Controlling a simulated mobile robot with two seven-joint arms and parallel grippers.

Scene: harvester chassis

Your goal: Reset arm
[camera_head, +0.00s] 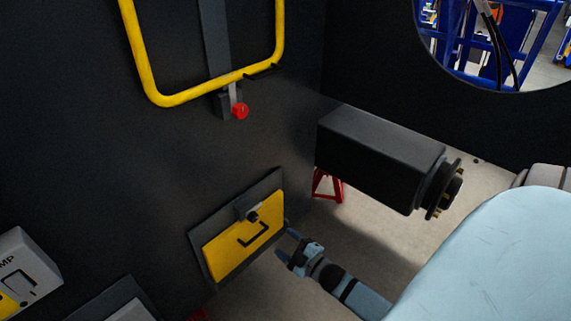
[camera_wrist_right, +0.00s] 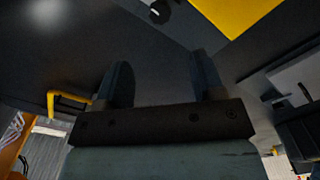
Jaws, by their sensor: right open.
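My right gripper (camera_head: 283,246) is in the lower middle of the head view, beside the right edge of a yellow panel (camera_head: 240,248) with a black handle and a dark latch. Its jaws are open and empty. In the right wrist view the two fingers of this gripper (camera_wrist_right: 158,85) stand apart with nothing between them, facing a dark surface. A piece of yellow panel (camera_wrist_right: 235,12) shows at the top right there. I cannot tell from the head view whether the gripper touches the panel. My left gripper is not in view.
A dark chassis wall (camera_head: 90,140) fills the left. A yellow tube frame (camera_head: 200,95) with a red knob (camera_head: 240,111) is mounted on it. A black axle beam (camera_head: 380,160) juts out at the right, with a red stand (camera_head: 327,185) beneath. Grey floor (camera_head: 350,235) lies open below.

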